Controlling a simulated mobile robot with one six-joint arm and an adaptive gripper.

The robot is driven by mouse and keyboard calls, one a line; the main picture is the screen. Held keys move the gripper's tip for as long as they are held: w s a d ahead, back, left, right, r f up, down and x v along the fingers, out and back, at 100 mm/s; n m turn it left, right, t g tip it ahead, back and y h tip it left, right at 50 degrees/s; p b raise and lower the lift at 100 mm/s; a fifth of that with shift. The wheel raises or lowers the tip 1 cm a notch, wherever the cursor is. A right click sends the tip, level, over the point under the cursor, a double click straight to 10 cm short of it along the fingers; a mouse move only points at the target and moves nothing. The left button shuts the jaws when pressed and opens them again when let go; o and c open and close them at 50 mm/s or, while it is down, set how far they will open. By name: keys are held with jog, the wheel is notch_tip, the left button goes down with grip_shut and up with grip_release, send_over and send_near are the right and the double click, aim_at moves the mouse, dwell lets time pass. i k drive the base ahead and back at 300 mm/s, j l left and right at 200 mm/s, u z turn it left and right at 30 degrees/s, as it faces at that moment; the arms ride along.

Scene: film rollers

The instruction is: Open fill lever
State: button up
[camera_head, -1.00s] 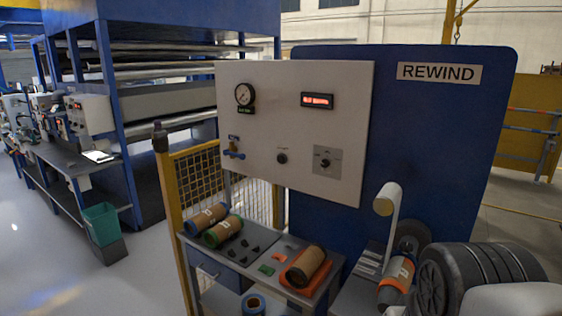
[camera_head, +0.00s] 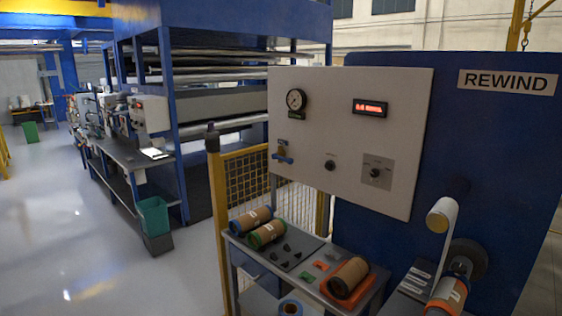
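The grey control panel (camera_head: 350,120) hangs on the blue REWIND machine. A blue-handled lever valve (camera_head: 283,158) sits low on the panel's left side, below the round gauge (camera_head: 296,100). Its handle looks roughly level, and its label is too small to read. A rotary switch (camera_head: 376,172) on a grey plate and a black knob (camera_head: 330,165) are to its right. My gripper is not in view.
Below the panel, a grey bench (camera_head: 300,262) carries several rolls and small dark parts. A yellow mesh guard (camera_head: 247,178) stands left of the panel. A green bin (camera_head: 153,218) is on the floor, with open floor (camera_head: 75,230) to the left.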

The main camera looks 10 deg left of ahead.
aim_at(290, 160)
jog(key=i+j, duration=0.25)
jog(key=i, duration=0.2)
jog(key=i+j, duration=0.25)
jog(key=i, duration=0.25)
jog(key=i+j, duration=0.25)
jog(key=i, duration=0.2)
jog(key=i+j, duration=0.25)
jog(key=i, duration=0.25)
jog(key=i+j, duration=0.25)
jog(key=i, duration=0.2)
